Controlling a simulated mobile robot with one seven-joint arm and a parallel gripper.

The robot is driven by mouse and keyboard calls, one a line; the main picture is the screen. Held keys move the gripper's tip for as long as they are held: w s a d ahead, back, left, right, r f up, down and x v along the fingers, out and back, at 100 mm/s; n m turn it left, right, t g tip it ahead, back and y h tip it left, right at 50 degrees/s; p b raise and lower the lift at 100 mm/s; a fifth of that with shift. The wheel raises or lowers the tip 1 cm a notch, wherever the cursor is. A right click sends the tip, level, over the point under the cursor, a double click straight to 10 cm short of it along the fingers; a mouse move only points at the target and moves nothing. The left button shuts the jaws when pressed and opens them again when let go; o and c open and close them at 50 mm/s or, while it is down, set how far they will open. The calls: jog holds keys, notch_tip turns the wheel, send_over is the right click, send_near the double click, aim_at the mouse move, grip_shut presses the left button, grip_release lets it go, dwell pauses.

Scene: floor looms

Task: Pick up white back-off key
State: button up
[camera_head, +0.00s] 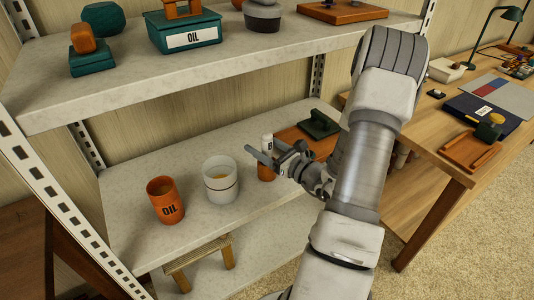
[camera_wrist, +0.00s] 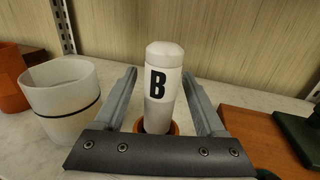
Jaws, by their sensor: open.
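The white back-off key (camera_wrist: 165,60) is an upright white cylinder with a rounded top and a black letter B. Its lower end sits in an orange holder (camera_wrist: 174,128). In the head view the key (camera_head: 267,141) stands on the lower shelf, with the orange holder (camera_head: 266,173) below it. My gripper (camera_head: 261,148) is open, its fingers on either side of the key. In the wrist view my gripper (camera_wrist: 160,76) shows gaps between both fingers and the key. The key's foot is partly hidden by the gripper's body.
A white cup with a dark band (camera_head: 220,181) and an orange OIL cup (camera_head: 165,201) stand left of the key. A dark green block (camera_head: 319,124) lies on a brown board (camera_head: 293,137) to the right.

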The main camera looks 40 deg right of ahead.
jog(key=shift+w+a, duration=0.1)
jog(key=shift+w, duration=0.45)
grip_shut()
